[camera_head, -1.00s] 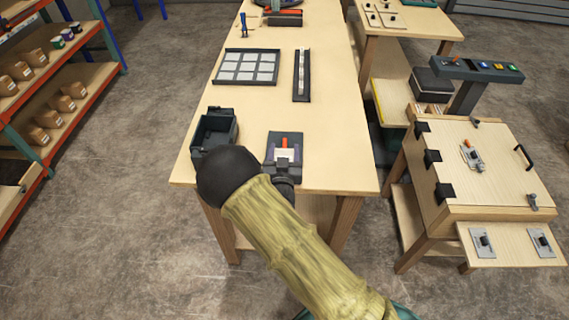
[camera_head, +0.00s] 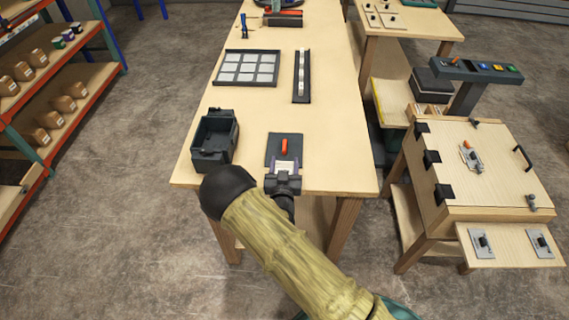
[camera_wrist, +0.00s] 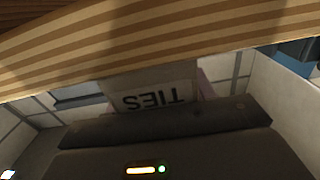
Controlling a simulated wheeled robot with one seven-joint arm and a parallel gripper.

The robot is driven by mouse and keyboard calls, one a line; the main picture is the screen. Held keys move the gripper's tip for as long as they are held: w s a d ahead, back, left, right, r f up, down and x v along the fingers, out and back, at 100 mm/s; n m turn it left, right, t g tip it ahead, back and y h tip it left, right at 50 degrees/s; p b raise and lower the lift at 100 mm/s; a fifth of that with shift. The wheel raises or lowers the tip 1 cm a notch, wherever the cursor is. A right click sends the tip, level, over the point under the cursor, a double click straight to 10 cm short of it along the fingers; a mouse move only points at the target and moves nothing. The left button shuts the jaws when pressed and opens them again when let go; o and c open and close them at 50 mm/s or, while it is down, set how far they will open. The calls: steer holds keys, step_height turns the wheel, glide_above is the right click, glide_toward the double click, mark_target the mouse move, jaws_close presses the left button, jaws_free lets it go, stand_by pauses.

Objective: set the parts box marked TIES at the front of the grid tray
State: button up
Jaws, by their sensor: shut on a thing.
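My gripper (camera_head: 284,171) is at the near edge of the workbench, low by a dark pad, and shut. Between its purple fingers is a small pale face in the head view. In the wrist view, the TIES box (camera_wrist: 158,98) shows a pale label, upside down, between the fingers; most of its body is hidden. The grid tray (camera_head: 219,79), dark-rimmed with pale cells in rows, lies farther back on the bench, ahead and to the left of my gripper. I cannot tell whether the box touches the bench.
A dark open bin (camera_head: 215,139) stands left of my gripper. The dark pad (camera_head: 273,147) has an orange piece (camera_head: 284,147) on it. A long narrow rack (camera_head: 301,76) lies right of the tray. The bench between the bin and the tray is mostly clear.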

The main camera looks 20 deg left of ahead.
steer(key=shift+s, duration=0.1)
steer(key=o, duration=1)
steer(key=shift+f, duration=0.1)
steer(key=shift+r, duration=0.2)
steer(key=shift+s+f, duration=0.15)
steer(key=shift+s, duration=0.15)
steer(key=shift+b+v, duration=1.25)
steer(key=shift+v, duration=4.45)
